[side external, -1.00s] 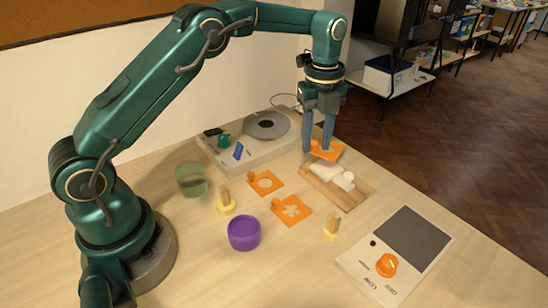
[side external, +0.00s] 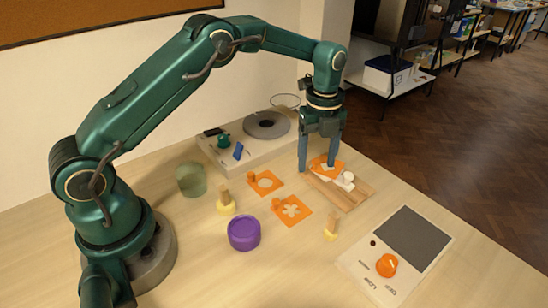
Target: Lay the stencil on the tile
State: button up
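An orange stencil (side external: 322,164) lies over the far-left part of a white tile (side external: 342,183) on a wooden board (side external: 345,200). White shows through its cut-out, and the tile's near-right part is uncovered. Whether the stencil rests flat is too small to tell. My gripper (side external: 319,166) is open, its two blue fingers spread on either side of the stencil, tips low near the board. Two other orange stencils lie on the table: one with a round hole (side external: 277,186) and one with a flower-shaped hole (side external: 293,221).
A white knob-like piece (side external: 348,177) stands by the tile. A purple tub (side external: 244,233), a green cup (side external: 191,179) and two yellow-based wooden tools (side external: 226,206) (side external: 331,233) stand nearby. A turntable unit (side external: 250,152) is behind, and a panel with an orange dial (side external: 386,265) is at front right.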

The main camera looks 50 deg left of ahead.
aim_at(317, 160)
jog(key=shift+r, duration=0.1)
notch_tip(317, 160, up, 8)
jog(key=shift+f, duration=0.2)
jog(key=s+r+n+t, duration=0.3)
jog(key=s+r+n, duration=0.6)
jog(key=n, duration=0.1)
jog(key=s+f+n+t, duration=0.2)
jog(key=s+f+n, duration=0.1)
jog(key=s+n, duration=0.9)
jog(key=shift+s+d+f+t, duration=0.25)
jog(key=shift+s+f+t, duration=0.1)
jog(key=shift+s, duration=0.55)
